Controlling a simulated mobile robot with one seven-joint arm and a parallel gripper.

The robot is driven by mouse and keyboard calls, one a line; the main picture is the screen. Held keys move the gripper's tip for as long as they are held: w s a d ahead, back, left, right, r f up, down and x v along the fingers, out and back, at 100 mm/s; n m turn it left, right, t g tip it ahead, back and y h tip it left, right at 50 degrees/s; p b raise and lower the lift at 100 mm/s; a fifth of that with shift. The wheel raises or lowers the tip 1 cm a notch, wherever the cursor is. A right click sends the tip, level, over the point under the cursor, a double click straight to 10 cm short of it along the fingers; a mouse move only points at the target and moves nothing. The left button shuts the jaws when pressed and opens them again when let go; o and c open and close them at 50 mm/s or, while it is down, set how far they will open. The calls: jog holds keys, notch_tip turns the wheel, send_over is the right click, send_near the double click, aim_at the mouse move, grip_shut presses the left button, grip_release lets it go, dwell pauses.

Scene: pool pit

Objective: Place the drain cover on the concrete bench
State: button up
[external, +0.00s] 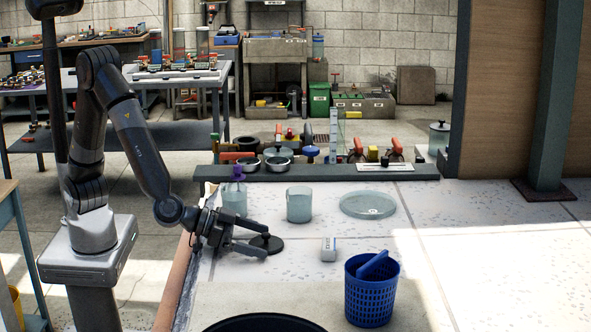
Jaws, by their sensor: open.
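A small black disc with a raised middle (272,245), which looks like the drain cover, lies on the pale speckled surface. My gripper (263,240) is open, low over that surface, with its two fingers pointing right and the disc between or just beyond the fingertips. I cannot tell whether the fingers touch it. The broad pale surface (470,240) looks like concrete; I cannot tell for sure whether it is the concrete bench.
Near my gripper stand a clear beaker with a purple item (234,201), another beaker (299,206), a glass disc (367,206), a small white box (328,249) and a blue basket (371,296). A black round rim (262,323) shows at the front. The right side is clear.

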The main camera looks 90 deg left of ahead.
jog(key=v, duration=1)
jog(key=shift+s+a+r, duration=0.15)
jog(key=shift+a+r, duration=0.2)
jog(key=shift+r, duration=0.1)
jog(key=s+a+r+m+g+h, duration=0.25)
jog(key=a+r+h, duration=0.25)
jog(key=a+r, duration=0.5)
jog(key=s+a+f+g+y, duration=0.1)
jog(key=s+a+f+g, duration=0.1)
jog(key=s+a, duration=0.4)
jog(key=a+g, duration=0.1)
jog(key=a, duration=0.4)
jog(key=shift+s+a+f+n+y, duration=0.15)
jog(key=shift+s+n+y, duration=0.15)
jog(key=shift+n, duration=0.05)
jog(key=shift+o, duration=0.6)
jog(key=s+a+f+n+g+y, duration=0.1)
jog(key=s+a+f+g+y, duration=0.1)
jog(key=s+a, duration=0.7)
jog(key=shift+a+n+g+y, duration=0.3)
jog(key=shift+n+g+y, duration=0.15)
jog(key=shift+y, duration=0.25)
